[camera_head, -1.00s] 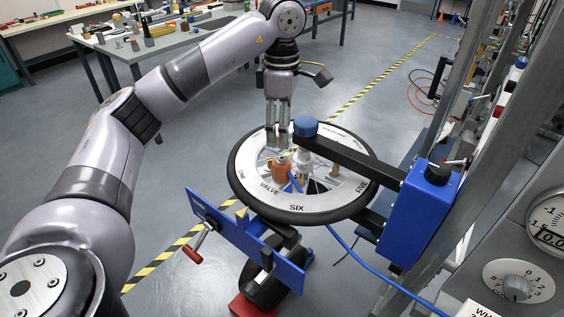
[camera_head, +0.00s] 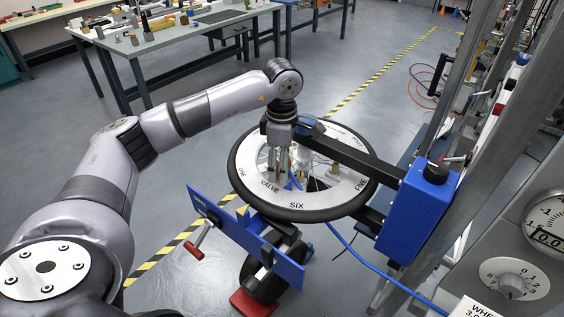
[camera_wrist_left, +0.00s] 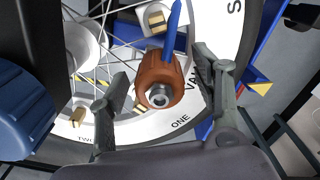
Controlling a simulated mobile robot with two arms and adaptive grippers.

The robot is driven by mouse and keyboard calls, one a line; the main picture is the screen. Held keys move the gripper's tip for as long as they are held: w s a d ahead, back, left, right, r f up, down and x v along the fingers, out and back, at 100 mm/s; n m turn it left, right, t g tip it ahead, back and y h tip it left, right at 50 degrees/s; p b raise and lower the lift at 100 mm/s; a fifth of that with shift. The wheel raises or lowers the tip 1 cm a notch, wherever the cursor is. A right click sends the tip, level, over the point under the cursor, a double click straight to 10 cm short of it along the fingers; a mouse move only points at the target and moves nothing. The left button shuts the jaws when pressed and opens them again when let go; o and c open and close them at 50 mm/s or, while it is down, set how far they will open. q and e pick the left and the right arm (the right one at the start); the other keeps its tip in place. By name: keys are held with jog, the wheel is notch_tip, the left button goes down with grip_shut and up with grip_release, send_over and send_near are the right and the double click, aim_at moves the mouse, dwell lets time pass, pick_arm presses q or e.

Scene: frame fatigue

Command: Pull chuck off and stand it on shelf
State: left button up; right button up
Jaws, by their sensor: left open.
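The chuck is an orange-brown fitting (camera_wrist_left: 150,82) with a round metal opening and a blue hose (camera_wrist_left: 172,28) at its upper end. It sits at the wheel's VALVE mark, inside the white rim (camera_head: 348,187). My left gripper (camera_head: 279,168) has come down over the wheel. In the left wrist view its open fingers (camera_wrist_left: 160,70) stand on either side of the chuck, with gaps visible. In the head view the gripper mostly hides the chuck. I cannot make out which surface is the shelf. My right gripper is not in view.
A black arm (camera_head: 350,155) from a blue post box (camera_head: 418,210) reaches over the wheel; its blue knob (camera_wrist_left: 25,125) is close beside my gripper. A blue panel (camera_head: 232,228) with a red handle stands in front. A cluttered bench (camera_head: 180,45) is behind; open floor lies between.

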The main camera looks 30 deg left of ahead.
pick_arm(q)
jog(key=shift+c, duration=0.4)
jog(key=c, duration=1.3)
